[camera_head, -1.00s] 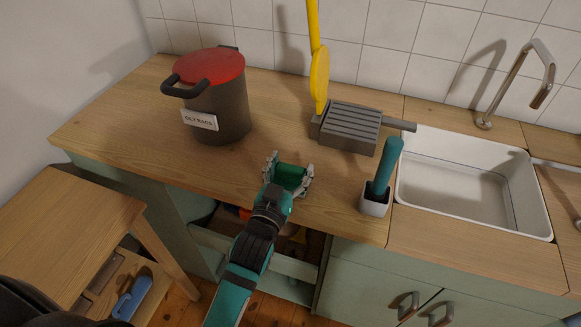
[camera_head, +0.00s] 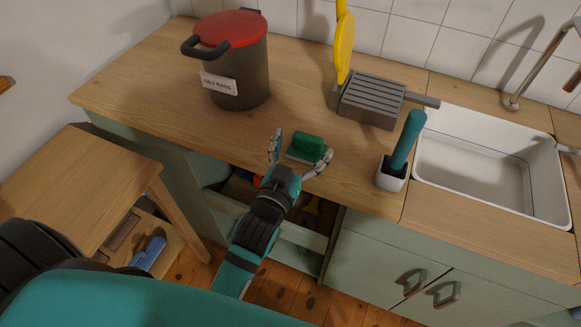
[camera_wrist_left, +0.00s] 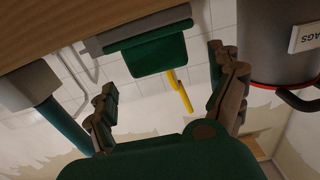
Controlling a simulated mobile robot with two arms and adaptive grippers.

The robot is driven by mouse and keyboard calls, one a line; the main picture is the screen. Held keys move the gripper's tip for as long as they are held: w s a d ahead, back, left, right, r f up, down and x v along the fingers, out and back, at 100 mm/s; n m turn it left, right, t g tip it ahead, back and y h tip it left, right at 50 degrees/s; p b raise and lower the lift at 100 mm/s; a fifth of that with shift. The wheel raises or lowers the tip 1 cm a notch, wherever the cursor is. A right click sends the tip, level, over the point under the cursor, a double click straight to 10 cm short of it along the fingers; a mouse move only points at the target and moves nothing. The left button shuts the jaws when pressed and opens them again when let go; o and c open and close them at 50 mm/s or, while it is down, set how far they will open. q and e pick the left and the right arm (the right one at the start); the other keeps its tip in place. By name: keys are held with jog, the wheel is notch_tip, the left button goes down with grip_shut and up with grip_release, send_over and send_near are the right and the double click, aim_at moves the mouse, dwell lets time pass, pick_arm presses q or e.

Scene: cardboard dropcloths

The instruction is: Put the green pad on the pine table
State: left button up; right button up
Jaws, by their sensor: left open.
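The green pad (camera_head: 306,148), a small block with a raised top, lies on the wooden counter near its front edge. It also shows in the left wrist view (camera_wrist_left: 158,54), beyond the palm. My left gripper (camera_head: 300,153) is open, with one finger on each side of the pad and gaps between fingers and pad. In the left wrist view its fingers (camera_wrist_left: 166,98) are spread wide with nothing held. The pine table (camera_head: 75,185) stands at the left, lower than the counter, with a bare top. My right gripper is not in view.
A bin with a red lid (camera_head: 232,65) stands behind the pad. A grey ribbed block (camera_head: 370,100), yellow tool (camera_head: 344,48) and teal-handled tool in a white holder (camera_head: 393,168) stand to the right. A drawer (camera_head: 290,233) is open under the counter. A blue object (camera_head: 148,253) lies below the tabletop.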

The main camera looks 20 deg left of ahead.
pick_arm(q)
jog(key=s, duration=0.8)
jog(key=shift+s+a+b, duration=0.15)
jog(key=shift+s+b, duration=0.05)
jog(key=shift+b, duration=0.25)
